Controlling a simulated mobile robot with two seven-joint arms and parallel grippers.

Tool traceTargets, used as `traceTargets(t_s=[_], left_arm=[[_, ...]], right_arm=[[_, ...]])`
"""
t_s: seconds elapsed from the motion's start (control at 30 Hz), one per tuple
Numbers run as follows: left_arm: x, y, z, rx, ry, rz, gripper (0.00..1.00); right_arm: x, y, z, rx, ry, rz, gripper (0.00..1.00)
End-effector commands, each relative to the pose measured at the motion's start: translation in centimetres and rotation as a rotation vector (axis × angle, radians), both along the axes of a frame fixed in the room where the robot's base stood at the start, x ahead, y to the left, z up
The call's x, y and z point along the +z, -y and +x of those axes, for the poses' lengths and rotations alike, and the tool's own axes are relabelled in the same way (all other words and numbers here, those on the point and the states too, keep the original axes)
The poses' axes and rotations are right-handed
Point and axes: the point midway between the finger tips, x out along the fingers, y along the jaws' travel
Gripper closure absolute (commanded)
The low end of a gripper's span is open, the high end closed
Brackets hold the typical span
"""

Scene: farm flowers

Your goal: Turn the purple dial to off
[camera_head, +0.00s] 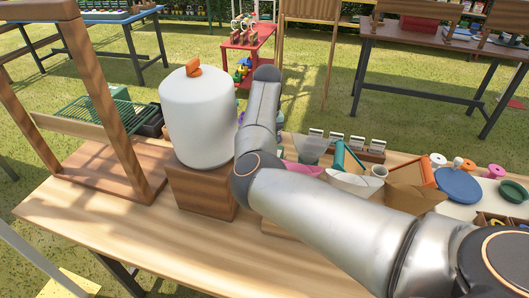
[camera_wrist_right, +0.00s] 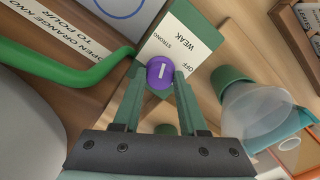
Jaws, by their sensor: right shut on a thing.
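In the right wrist view, the purple dial (camera_wrist_right: 159,73) is a round knob with a white line across it, running nearly up and down the picture. It sits at the lower edge of a white label card (camera_wrist_right: 181,44) printed OFF, STRONG and WEAK, on a green box (camera_wrist_right: 205,24). My right gripper (camera_wrist_right: 160,77) has its green fingers on either side of the dial and is shut on it. In the head view my right arm reaches in from the right across the table, and its gripper is hidden. My left gripper is not in view.
A white tank (camera_head: 196,118) with an orange knob stands on a wooden block (camera_head: 201,190) left of my arm. A green tube (camera_wrist_right: 85,72) runs close left of the dial. A clear funnel-like cup (camera_wrist_right: 250,110) stands right of it. The front-left tabletop (camera_head: 120,225) is clear.

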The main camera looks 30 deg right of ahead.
Motion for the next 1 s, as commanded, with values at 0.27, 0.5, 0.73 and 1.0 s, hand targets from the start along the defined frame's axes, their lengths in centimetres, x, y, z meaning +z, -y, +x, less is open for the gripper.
traceTargets(t_s=[0.27,0.5,0.73,1.0], left_arm=[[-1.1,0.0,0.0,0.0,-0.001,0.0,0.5],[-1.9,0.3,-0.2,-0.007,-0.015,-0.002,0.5],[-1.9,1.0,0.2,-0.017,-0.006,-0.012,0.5],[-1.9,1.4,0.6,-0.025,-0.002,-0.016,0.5]], right_arm=[[-0.1,-0.1,0.0,-0.261,0.003,0.002,1.0],[-0.1,0.0,0.0,-0.49,0.003,0.002,1.0],[-0.1,0.0,0.0,-0.697,0.002,0.001,1.0],[0.0,0.0,-0.1,-0.889,0.003,0.001,1.0]])
